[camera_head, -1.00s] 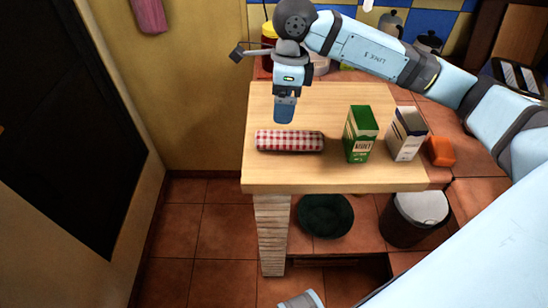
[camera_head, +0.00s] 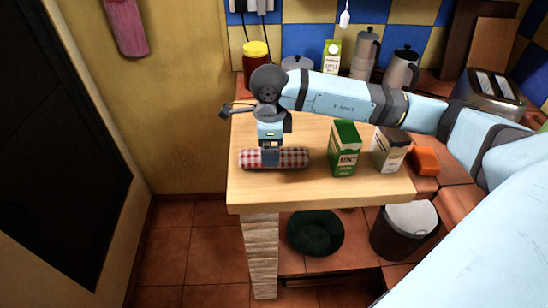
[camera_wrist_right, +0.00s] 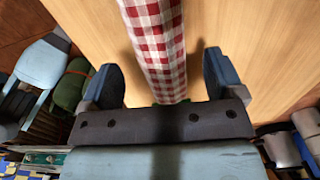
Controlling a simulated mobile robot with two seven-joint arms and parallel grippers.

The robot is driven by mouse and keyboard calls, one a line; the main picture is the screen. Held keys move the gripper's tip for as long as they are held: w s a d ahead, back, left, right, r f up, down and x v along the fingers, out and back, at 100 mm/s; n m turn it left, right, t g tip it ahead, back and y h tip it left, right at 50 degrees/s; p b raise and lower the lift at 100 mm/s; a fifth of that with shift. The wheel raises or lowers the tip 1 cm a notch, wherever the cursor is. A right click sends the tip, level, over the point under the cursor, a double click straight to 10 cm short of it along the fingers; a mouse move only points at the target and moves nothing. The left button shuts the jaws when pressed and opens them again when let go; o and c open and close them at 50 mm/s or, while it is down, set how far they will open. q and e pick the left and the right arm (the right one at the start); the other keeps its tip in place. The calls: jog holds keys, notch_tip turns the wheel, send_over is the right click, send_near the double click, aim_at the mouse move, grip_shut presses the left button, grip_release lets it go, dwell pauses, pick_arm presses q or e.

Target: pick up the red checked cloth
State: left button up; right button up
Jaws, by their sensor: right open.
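The red checked cloth (camera_head: 294,158) lies rolled up on the wooden counter top (camera_head: 215,187), near its front left. It also shows in the right wrist view (camera_wrist_right: 157,45), running down between the fingers. My right gripper (camera_head: 270,156) points down over the middle of the roll and hides part of it. In the wrist view the right gripper (camera_wrist_right: 160,68) is open, with one finger on each side of the cloth and a gap to both. Whether the fingertips touch the counter is hard to tell. My left gripper is not in view.
A green mint carton (camera_head: 344,150) and a white-and-dark carton (camera_head: 389,150) stand right of the cloth. An orange block (camera_head: 425,161) lies further right. Behind are a yellow-lidded jar (camera_head: 256,62), moka pots (camera_head: 365,54) and a toaster (camera_head: 490,92). The counter left of the cartons is otherwise clear.

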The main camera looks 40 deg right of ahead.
notch_tip(320, 180, down, 3)
jog(key=shift+w+f, duration=0.1)
jog(key=shift+f, duration=0.05)
jog(key=c, duration=1)
notch_tip(320, 180, up, 20)
jog(key=shift+r+p, duration=0.1)
jog(key=shift+p, duration=0.45)
